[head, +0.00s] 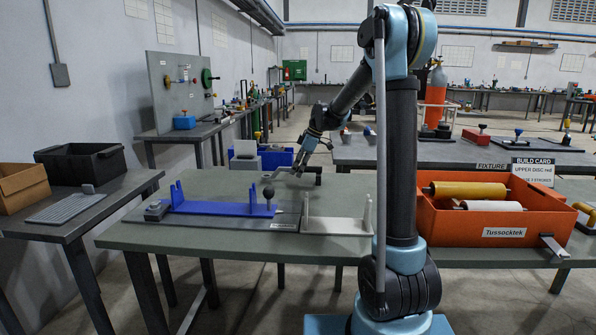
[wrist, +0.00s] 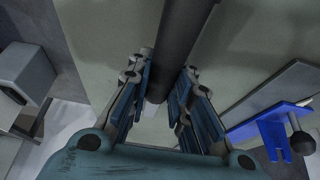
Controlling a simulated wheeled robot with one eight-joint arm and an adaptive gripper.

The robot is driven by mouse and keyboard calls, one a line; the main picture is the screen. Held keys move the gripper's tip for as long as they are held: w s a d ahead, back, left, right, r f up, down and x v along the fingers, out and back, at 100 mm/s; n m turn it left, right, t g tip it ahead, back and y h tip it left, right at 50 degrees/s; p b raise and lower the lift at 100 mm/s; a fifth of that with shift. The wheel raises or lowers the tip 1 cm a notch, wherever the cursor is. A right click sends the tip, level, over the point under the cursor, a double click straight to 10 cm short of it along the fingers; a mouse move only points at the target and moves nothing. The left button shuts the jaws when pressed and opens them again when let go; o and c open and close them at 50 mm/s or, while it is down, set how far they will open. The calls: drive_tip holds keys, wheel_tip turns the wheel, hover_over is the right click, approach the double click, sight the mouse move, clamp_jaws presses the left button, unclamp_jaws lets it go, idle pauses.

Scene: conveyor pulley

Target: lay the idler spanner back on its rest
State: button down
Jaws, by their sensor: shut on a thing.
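My gripper (head: 302,162) is at the far edge of the near green-topped table, low over its top. In the wrist view my gripper (wrist: 162,84) has its blue-padded fingers on both sides of a dark round bar (wrist: 182,42), shut on it. The bar appears to be the idler spanner's handle; its ends are not clear. In the head view the held thing is small and partly hidden by the fingers. I cannot make out the spanner's rest for certain, nor whether the spanner touches the table.
A blue bracket (head: 222,208) with a dark ball knob (head: 268,191) and a pale bracket (head: 336,224) stand nearby on the near table (head: 190,240). An orange crate (head: 480,236) with rollers is at right. A blue bin (head: 276,157) stands behind the table.

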drive_tip(key=shift+f, duration=0.65)
drive_tip(key=c, duration=1.4)
unclamp_jaws()
drive_tip(key=shift+o, duration=0.2)
drive_tip(key=shift+r, duration=0.1)
drive_tip(key=shift+v, duration=3.95)
